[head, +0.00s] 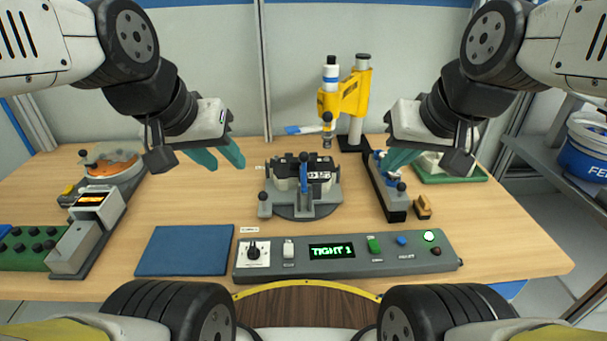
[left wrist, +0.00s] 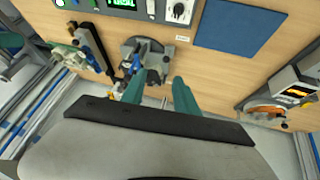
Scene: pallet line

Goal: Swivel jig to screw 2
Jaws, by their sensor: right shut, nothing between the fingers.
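The swivel jig (head: 270,209) stands at mid-table on a round grey base, with a black part (head: 288,165) clamped in it and a blue upright handle (head: 304,172) at its front. The jig also shows in the left wrist view (left wrist: 131,47). A yellow screwdriver unit (head: 344,97) on a post stands behind it. My left gripper (head: 219,159) is open and empty, above the table to the left of the jig. My right gripper (head: 391,163) is shut with nothing in it, to the right of the jig. Screw heads are too small to tell apart.
A grey control panel (head: 410,258) in front reads "TIGHT 1", with a knob, switch and buttons. A blue mat (head: 185,250) lies left of it. A dark rail unit (head: 393,199) stands right of the jig. A feeder with an orange disc (head: 114,152) is at left.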

